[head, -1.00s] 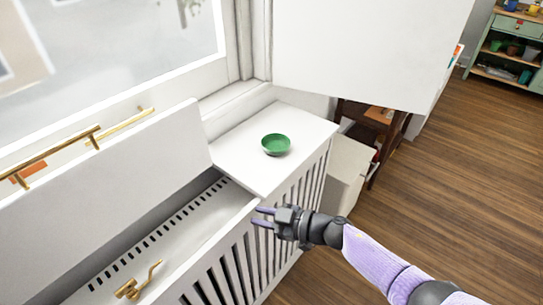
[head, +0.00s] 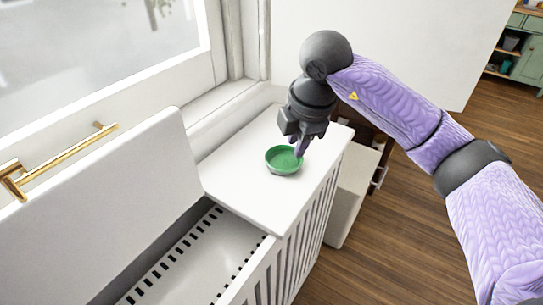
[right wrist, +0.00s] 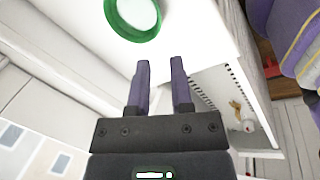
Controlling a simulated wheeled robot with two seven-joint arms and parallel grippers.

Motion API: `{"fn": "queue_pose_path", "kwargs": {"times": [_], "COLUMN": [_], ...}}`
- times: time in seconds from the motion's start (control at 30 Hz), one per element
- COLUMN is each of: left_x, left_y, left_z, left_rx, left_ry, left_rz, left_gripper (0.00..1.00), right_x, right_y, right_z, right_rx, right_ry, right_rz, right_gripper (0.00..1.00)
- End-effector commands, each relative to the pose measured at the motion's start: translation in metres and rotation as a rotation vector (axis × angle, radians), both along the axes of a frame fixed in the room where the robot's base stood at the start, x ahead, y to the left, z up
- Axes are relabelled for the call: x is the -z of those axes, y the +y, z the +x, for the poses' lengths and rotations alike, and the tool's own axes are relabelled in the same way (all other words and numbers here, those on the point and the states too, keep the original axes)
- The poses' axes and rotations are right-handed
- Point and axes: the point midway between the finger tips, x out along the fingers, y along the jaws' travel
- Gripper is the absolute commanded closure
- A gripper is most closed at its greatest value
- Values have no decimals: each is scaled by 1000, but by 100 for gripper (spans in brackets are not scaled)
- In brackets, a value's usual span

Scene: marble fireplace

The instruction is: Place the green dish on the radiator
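The green dish (head: 284,161) is a small round bowl on the flat white top of the slatted radiator cover (head: 235,165). My right gripper (head: 299,148) points down over the dish, with its fingers overlapping the right rim in the head view. In the right wrist view, the purple fingers (right wrist: 160,70) are apart with nothing between them. The dish (right wrist: 141,37) lies beyond their tips there, cut by the top edge; contact cannot be told. My left gripper is not in view.
The window is behind. A white box (head: 350,195) and wooden floor are to the right.

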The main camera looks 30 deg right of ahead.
Motion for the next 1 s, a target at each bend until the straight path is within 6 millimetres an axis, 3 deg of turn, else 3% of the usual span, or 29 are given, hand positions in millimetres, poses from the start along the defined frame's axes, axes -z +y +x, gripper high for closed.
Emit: {"fn": "queue_pose_path", "kwargs": {"times": [0.1,0.57,0.8,0.9,1.0], "left_x": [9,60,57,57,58], "left_y": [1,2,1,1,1], "left_z": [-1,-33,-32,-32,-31], "left_rx": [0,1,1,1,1], "left_ry": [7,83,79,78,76], "left_rz": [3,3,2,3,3], "left_gripper": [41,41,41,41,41], "right_x": [7,94,90,90,90], "right_y": [-7,-9,-9,-9,-9], "right_z": [2,27,28,28,28], "right_rx": [40,35,34,34,34], "right_ry": [-10,-3,-10,-10,-10], "right_rz": [-37,-30,-30,-30,-29], "right_gripper": [73,73,75,96,100]}}
